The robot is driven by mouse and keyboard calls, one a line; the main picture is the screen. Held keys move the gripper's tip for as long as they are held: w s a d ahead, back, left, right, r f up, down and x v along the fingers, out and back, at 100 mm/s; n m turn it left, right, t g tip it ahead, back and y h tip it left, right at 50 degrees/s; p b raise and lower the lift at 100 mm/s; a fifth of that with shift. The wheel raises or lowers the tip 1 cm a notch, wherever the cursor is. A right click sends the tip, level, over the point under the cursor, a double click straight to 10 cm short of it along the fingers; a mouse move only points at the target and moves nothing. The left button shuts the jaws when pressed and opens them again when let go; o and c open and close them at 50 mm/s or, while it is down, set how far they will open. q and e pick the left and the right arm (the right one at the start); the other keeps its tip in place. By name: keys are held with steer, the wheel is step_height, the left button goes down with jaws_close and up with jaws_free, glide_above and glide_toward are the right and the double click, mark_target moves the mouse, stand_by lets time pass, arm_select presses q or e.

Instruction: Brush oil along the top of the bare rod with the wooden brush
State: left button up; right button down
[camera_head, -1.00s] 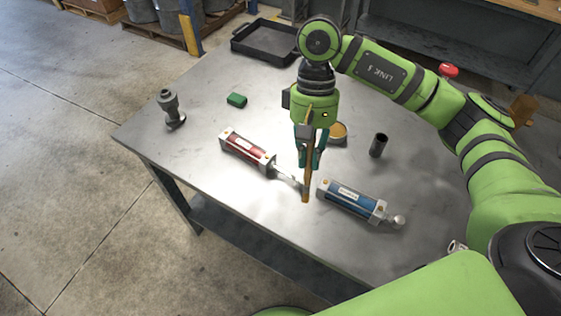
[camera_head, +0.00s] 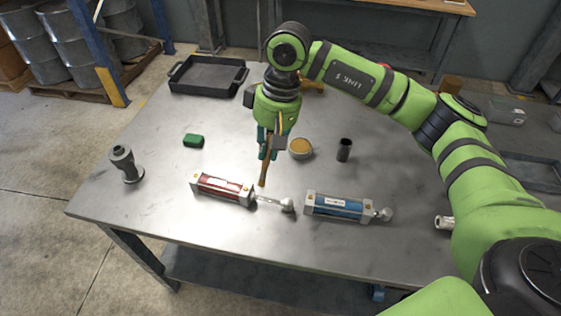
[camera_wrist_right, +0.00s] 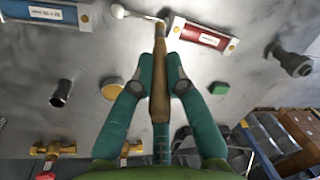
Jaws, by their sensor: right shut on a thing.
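My right gripper (camera_head: 268,150) is shut on the wooden brush (camera_head: 264,174), which points down. The brush tip is at the rod near the red body; whether it touches is unclear. In the right wrist view the brush (camera_wrist_right: 159,80) lies between the fingers (camera_wrist_right: 160,62), its tip beside the rod (camera_wrist_right: 140,15). A small dish (camera_head: 300,148) with amber contents stands behind. My left gripper is not in view.
A blue cylinder (camera_head: 338,206) lies right of the rod. A dark cup (camera_head: 344,150), green block (camera_head: 193,141), grey fitting (camera_head: 126,164) and black tray (camera_head: 207,75) stand on the table (camera_head: 150,215). The front left of the table is clear.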

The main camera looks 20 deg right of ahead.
steer(key=shift+w+d, duration=0.15)
steer(key=shift+w, duration=0.05)
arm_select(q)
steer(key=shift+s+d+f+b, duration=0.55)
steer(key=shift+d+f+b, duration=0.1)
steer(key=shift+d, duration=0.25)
arm_select(e)
steer(key=f, duration=0.6)
steer(key=shift+s+d, duration=0.1)
steer(key=shift+d, duration=0.2)
arm_select(q)
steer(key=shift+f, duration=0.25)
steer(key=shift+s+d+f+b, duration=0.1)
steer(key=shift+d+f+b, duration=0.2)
steer(key=shift+b, duration=0.25)
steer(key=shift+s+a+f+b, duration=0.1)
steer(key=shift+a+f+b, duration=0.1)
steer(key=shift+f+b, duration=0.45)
arm_select(e)
steer(key=shift+f, duration=0.5)
